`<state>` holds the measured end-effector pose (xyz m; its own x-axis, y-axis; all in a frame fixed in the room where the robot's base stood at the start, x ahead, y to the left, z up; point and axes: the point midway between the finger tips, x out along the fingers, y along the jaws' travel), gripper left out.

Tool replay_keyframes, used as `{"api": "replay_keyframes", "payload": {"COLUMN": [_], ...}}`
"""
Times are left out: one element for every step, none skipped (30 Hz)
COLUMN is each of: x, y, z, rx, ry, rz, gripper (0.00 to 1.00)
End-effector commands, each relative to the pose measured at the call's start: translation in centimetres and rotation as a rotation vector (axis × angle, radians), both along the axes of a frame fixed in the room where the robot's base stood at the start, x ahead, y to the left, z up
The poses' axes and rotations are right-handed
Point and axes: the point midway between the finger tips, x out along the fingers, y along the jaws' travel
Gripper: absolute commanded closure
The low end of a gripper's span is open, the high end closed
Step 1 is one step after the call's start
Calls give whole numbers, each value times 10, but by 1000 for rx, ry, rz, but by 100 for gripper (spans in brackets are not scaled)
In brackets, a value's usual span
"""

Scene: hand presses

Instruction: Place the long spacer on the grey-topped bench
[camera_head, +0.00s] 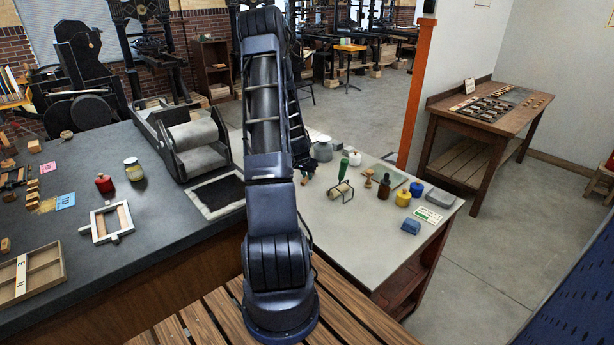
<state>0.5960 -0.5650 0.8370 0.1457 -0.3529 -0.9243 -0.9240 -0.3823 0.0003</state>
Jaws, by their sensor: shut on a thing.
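My arm rises in the middle of the view and reaches forward, hiding much of my gripper (304,174). The gripper's dark end shows just right of the arm, at the left part of the pale grey-topped bench (345,228). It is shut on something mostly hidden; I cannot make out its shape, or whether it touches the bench. I cannot pick out the long spacer for certain. A second bench (170,222) with a darker grey top stands on the left.
The pale bench carries a green-handled roller (342,190), a dark bottle (384,187), a yellow jar (403,198), a blue block (411,226) and a small sign (428,214). Its front middle is bare. The dark bench holds a roller press (194,140), a metal frame (107,222) and a wooden tray (35,275).

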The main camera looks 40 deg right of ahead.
Motion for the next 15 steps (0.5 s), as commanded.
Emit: {"api": "replay_keyframes", "payload": {"x": [0,0,0,0,0,0,0,0,0,0,0,0,0,0,0], "y": [0,0,0,0,0,0,0,0,0,0,0,0,0,0,0], "z": [-1,-1,-1,-1,-1,-1,-1,-1,-2,-3,-3,-3,-3,-3,-3], "rx": [-1,-1,-1,-1,-1,-1,-1,-1,-1,-1,-1,-1,-1,-1,-1], "ry": [-1,-1,-2,-1,-1,-1,-1,-1,-1,-1,-1,-1,-1,-1,-1], "rz": [0,0,0,0,0,0,0,0,0,0,0,0,0,0,0], "gripper": [100,100,100,100,100,100,100,100,100,100,100,81,75,69,63]}}
